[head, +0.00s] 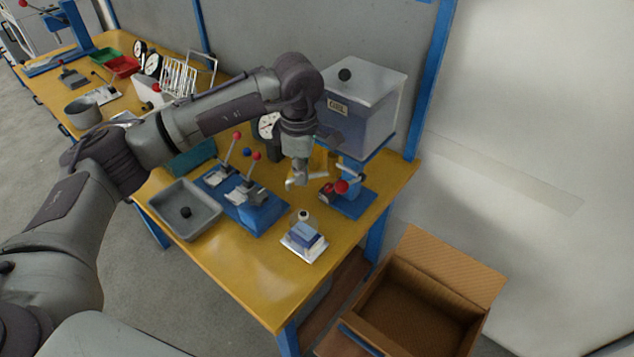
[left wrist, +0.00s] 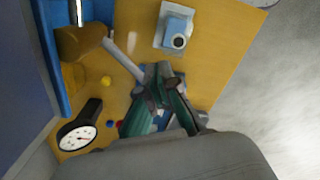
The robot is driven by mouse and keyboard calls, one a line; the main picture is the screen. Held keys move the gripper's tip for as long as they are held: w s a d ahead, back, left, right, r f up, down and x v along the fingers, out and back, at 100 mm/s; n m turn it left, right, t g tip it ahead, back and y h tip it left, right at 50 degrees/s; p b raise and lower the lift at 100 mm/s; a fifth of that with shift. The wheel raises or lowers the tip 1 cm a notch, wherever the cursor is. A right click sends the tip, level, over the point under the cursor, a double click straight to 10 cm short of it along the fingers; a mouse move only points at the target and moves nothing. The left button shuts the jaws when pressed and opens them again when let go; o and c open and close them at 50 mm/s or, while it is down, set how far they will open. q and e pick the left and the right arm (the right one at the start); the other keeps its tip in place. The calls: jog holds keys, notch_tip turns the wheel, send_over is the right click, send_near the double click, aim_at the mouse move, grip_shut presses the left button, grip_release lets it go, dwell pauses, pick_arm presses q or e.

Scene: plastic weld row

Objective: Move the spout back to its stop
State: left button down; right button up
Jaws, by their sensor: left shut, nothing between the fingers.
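The spout (head: 314,177) is a thin pale grey tube below the tank in the head view. In the left wrist view the spout (left wrist: 124,56) runs from a brass-brown body (left wrist: 80,42) toward my fingers. The grey and white tank (head: 362,107) stands on a blue stand. My left gripper (head: 297,180) hangs over the table at the spout's free end. It is shut and holds nothing. Its fingers (left wrist: 165,85) are beside the spout's end; I cannot tell whether they touch. The stop cannot be made out. My right gripper is not in view.
A blue base with red-knobbed levers (head: 256,156) and a grey tray (head: 186,209) are left of the gripper. A small blue and white block (head: 303,236) lies in front. A dial gauge (left wrist: 78,137) stands close by. An open carton (head: 440,262) is beyond the table edge.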

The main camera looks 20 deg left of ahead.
pick_arm(q)
jog(key=shift+w+a, duration=0.15)
jog(key=shift+a, duration=0.1)
jog(key=shift+w+a, duration=0.35)
jog(key=shift+w+a+b, duration=0.1)
jog(key=shift+b, duration=0.3)
jog(key=shift+w+a, duration=0.15)
jog(key=shift+w, duration=0.1)
dwell(0.3)
jog(key=shift+w+a+b, duration=0.2)
jog(key=shift+w+b, duration=0.1)
jog(key=shift+w+a, duration=0.1)
jog(key=shift+w, duration=0.05)
